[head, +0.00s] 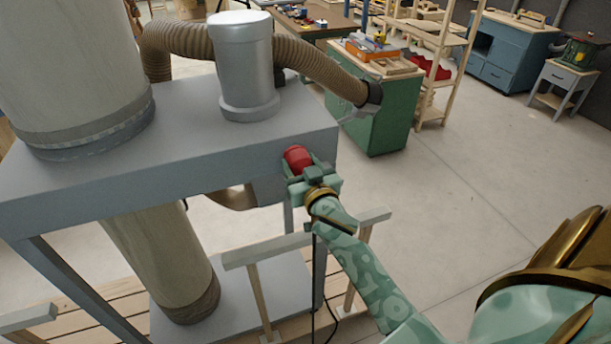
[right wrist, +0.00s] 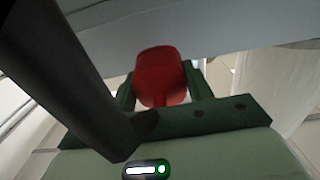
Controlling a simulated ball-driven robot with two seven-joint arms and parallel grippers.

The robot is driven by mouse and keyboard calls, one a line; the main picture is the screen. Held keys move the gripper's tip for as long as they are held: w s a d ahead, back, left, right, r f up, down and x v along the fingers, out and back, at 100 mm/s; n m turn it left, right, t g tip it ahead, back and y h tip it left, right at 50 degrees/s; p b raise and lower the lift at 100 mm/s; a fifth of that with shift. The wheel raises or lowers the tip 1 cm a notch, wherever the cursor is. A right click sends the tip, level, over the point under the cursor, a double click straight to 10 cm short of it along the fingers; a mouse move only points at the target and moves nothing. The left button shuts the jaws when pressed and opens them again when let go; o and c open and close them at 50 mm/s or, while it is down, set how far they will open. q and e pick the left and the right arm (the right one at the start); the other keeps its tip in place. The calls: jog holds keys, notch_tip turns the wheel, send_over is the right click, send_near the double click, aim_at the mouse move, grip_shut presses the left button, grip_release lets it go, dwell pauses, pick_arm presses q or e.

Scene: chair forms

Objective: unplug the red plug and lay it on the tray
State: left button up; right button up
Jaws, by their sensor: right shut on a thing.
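The red plug (head: 297,158) is at the right end of the grey machine stand, against its front edge in the head view. My right gripper (head: 308,170) is shut on it, with green fingers on both sides. In the right wrist view the red plug (right wrist: 161,78) sits between the fingers of my right gripper (right wrist: 160,90), just below the grey edge of the stand. I cannot tell whether it is still seated in a socket. A dark cable hangs below the gripper. My left gripper is not in view. I cannot make out the tray for certain.
The grey stand (head: 170,190) carries a large cylinder and a silver canister (head: 245,65) with a ribbed hose (head: 310,62). A wooden rail (head: 300,245) stands below my right arm. A green cabinet (head: 375,115) is behind.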

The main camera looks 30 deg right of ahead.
jog(key=shift+w+d+f+b, duration=0.15)
jog(key=shift+w+f+b, duration=0.35)
jog(key=shift+w+f, duration=0.1)
jog(key=shift+w+d+f+b, duration=0.15)
jog(key=shift+w+f+b, duration=0.35)
jog(key=shift+w, duration=0.05)
jog(key=shift+w+d+f+b, duration=0.1)
jog(key=shift+w+f+b, duration=0.4)
jog(key=shift+f+b, duration=0.25)
jog(key=o, duration=1.4)
jog(key=shift+f, duration=0.1)
jog(key=shift+s, duration=0.15)
jog(key=b+v, duration=0.1)
jog(key=v, duration=1.5)
